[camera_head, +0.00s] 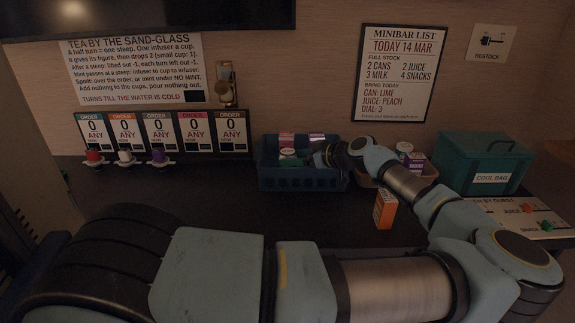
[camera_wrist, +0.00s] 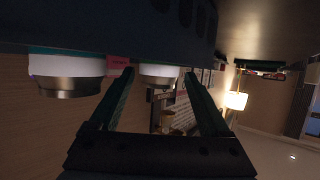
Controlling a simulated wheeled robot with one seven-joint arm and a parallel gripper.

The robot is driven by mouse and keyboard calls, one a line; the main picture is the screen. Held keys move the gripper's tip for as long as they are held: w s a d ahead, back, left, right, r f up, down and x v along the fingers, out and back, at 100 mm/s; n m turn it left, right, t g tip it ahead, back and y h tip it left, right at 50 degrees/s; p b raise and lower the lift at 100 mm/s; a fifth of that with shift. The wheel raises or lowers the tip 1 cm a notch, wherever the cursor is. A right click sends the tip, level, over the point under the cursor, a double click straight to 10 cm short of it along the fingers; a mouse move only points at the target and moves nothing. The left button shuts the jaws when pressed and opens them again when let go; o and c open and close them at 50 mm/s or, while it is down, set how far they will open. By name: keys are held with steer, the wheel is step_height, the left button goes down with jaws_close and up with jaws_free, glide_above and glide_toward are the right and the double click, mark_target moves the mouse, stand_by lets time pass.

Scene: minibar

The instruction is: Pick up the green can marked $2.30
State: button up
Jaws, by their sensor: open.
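The blue crate (camera_head: 300,181) stands on the counter and holds several cans and cartons. A green item (camera_head: 290,162) shows inside it, partly hidden; I cannot read a $2.30 mark on anything. My gripper (camera_head: 320,157) is at the crate's right end, low among its contents. In the wrist view my gripper (camera_wrist: 165,78) is open, with its two dark green fingers apart. A white can with a metal end (camera_wrist: 158,76) shows beyond and between the fingertips. Another white can with a green edge (camera_wrist: 66,72) is left of the fingers. Contact is unclear.
A second basket (camera_head: 428,172) with cans stands to the right, beside the teal cool bag (camera_head: 484,160). An orange carton (camera_head: 385,209) stands alone in front. Order dispensers (camera_head: 160,135) line the wall at left.

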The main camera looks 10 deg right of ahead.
steer(key=shift+p+x, duration=0.45)
steer(key=shift+x, duration=1.2)
steer(key=shift+r, duration=0.1)
jaws_close()
